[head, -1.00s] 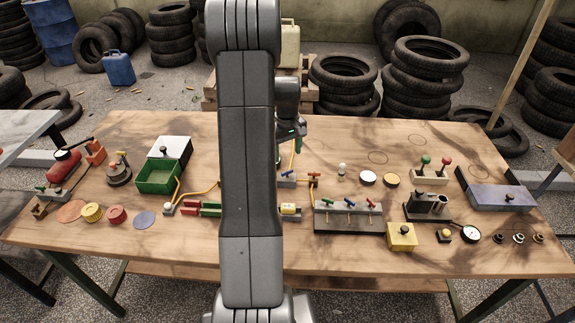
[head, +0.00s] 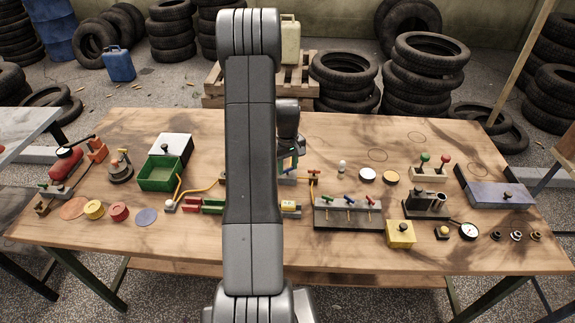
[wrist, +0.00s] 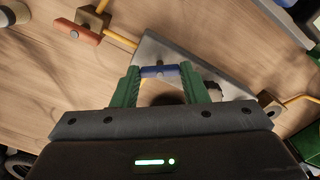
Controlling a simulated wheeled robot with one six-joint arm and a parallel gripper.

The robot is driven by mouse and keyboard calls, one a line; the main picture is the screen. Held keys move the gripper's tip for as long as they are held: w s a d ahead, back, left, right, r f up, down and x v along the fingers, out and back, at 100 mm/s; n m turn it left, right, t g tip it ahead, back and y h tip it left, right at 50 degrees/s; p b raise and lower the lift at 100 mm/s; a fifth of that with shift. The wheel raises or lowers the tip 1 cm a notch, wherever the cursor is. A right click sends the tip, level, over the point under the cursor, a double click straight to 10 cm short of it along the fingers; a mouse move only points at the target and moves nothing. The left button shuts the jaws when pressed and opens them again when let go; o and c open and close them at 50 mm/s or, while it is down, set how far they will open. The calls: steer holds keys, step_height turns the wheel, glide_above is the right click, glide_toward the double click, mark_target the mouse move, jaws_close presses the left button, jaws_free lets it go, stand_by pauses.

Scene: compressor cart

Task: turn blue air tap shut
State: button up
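The blue tap handle (wrist: 160,72) shows in the wrist view on a grey plate (wrist: 222,78). It lies crosswise between the two green fingertips of my gripper (wrist: 159,74). One fingertip is at each end of the handle; whether they touch it I cannot tell. The fingers stand well apart. In the head view my gripper (head: 288,165) is down at the grey tap block (head: 287,181), just right of my arm, and it hides most of the blue handle there.
A red-handled tap (wrist: 82,32) on a yellow hose is close by at upper left in the wrist view. In the head view, a grey block with several coloured levers (head: 348,215) stands at front right and a green box (head: 160,175) at left. The table behind the gripper is clear.

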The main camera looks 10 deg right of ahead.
steer(key=shift+c, duration=0.9)
steer(key=shift+m+b, duration=0.3)
steer(key=shift+b, duration=0.1)
steer(key=shift+f+m+b, duration=0.1)
steer(key=shift+m+b, duration=0.7)
steer(key=shift+m, duration=0.2)
steer(key=shift+m+b, duration=1.1)
steer(key=shift+m, duration=1)
steer(key=shift+r, duration=0.2)
steer(key=o, duration=1)
